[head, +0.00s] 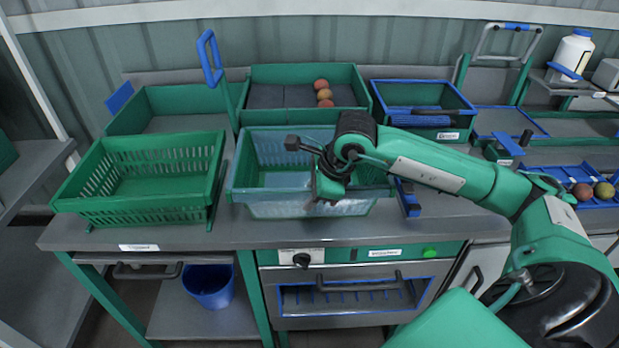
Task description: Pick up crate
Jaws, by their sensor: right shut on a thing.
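A grey-blue, partly see-through crate (265,208) with a green inside is at the middle of the counter's front part. My right gripper (322,190) reaches in from the right and is shut on the crate's near rim. My gripper and forearm hide part of the crate's inside and right side. The crate looks level; I cannot tell whether its base touches the counter. A green slotted crate (140,215) stands to its left, tilted toward the front, and looks empty. My left gripper is not in view.
Behind stands a green bin (262,75) with several red and orange tomatoes (322,92). A blue-rimmed crate (425,87) is at its right. A blue tray (594,185) with tomatoes lies at far right. A blue bucket (210,290) stands below the counter (225,240).

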